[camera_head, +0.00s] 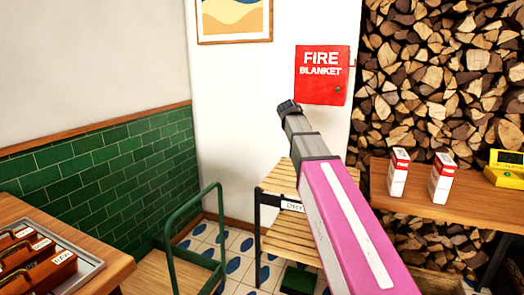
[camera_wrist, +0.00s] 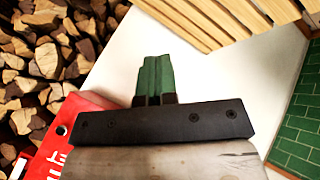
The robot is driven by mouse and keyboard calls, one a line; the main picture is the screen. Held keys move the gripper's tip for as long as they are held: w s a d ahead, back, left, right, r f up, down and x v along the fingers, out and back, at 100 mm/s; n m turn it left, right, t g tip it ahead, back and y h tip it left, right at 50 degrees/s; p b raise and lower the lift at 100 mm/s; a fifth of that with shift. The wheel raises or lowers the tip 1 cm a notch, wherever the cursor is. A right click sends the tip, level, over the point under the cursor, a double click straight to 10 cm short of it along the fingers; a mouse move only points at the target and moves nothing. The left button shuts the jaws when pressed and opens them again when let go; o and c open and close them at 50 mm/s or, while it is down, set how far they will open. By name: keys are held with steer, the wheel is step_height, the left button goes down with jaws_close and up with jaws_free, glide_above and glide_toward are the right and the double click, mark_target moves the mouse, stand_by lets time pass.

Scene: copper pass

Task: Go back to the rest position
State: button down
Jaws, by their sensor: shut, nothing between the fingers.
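My gripper (camera_head: 288,106) is at the far end of my raised pink and grey arm in the head view, in front of the white wall and just left of the red fire blanket box (camera_head: 322,76). In the wrist view, the two green fingers of my gripper (camera_wrist: 154,78) lie together with nothing between them. The fire blanket box also shows at the lower left of the wrist view (camera_wrist: 85,112).
A slatted wooden rack (camera_head: 285,180) stands beyond my arm. A green-railed cart (camera_head: 178,245) is left of it. Red-and-white cartons (camera_head: 398,174) and a yellow device (camera_head: 504,168) stand on the right table (camera_head: 460,210). A tray (camera_head: 92,265) holds brown boxes at left.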

steer(key=s+d+f+g+y, duration=0.1)
steer(key=s+f, duration=0.5)
steer(key=f, duration=0.7)
steer(key=s+d+f+g+y, duration=0.15)
steer(key=s+f, duration=0.45)
steer(key=f, duration=0.6)
steer(key=s+a+f+m+g+y, duration=0.1)
steer(key=s+f+m+g+y, duration=0.1)
steer(key=s+f, duration=1.3)
steer(key=shift+s+a+f+m+g+y, duration=0.15)
steer(key=shift+s+f+m+g+y, duration=0.15)
steer(key=shift+g+y, duration=0.25)
steer(key=c, duration=1.8)
jaws_free()
